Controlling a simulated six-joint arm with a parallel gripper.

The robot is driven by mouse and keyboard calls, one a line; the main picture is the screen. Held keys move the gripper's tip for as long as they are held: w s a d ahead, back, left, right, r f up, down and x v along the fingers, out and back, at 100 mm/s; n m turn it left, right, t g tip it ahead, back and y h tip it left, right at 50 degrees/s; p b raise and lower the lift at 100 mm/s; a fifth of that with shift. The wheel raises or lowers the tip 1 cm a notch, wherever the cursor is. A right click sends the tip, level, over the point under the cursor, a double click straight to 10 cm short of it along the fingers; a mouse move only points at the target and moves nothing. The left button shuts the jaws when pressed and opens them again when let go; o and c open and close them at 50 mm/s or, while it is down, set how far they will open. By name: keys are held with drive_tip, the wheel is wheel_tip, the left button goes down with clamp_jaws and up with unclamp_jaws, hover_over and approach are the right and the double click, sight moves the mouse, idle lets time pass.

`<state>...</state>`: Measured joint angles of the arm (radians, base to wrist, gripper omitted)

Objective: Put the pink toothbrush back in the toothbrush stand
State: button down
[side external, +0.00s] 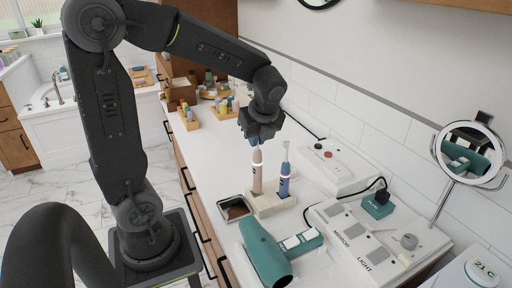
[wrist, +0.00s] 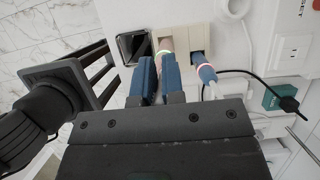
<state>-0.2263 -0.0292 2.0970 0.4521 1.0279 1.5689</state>
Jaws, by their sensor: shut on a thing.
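The pink toothbrush (side external: 257,177) is upright in the side external view, with a pale glowing ring on its handle. My gripper (side external: 255,141) is above it, pointing down and shut on its upper part. Its lower end meets the left part of the cream toothbrush stand (side external: 265,211); I cannot tell whether it is fully seated. A blue toothbrush (side external: 284,181) stands upright in the right part. In the wrist view, my blue-padded fingers (wrist: 158,82) point at the stand (wrist: 182,36), hiding most of the pink toothbrush (wrist: 165,44). The blue toothbrush (wrist: 206,74) is to their right.
A small dark-bottomed tray (side external: 235,208) lies left of the stand. A teal hair dryer (side external: 265,255) lies in front, and a white switch panel (side external: 362,232) is to the right. Bottles in wooden trays (side external: 222,110) stand farther back. The counter left of my gripper is clear.

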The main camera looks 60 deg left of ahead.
drive_tip(key=shift+f, duration=1.6)
drive_tip(key=c, duration=1.2)
unclamp_jaws()
drive_tip(key=shift+c, duration=0.2)
drive_tip(key=v, duration=1.1)
drive_tip(key=s+d+f+n+t+h, duration=0.1)
drive_tip(key=s+d+n+t+h, duration=0.3)
drive_tip(key=s+d+n, duration=0.5)
drive_tip(key=shift+s+d+n+t+h, duration=0.35)
drive_tip(key=shift+s+n+t, duration=0.4)
drive_tip(key=shift+n, duration=3.75)
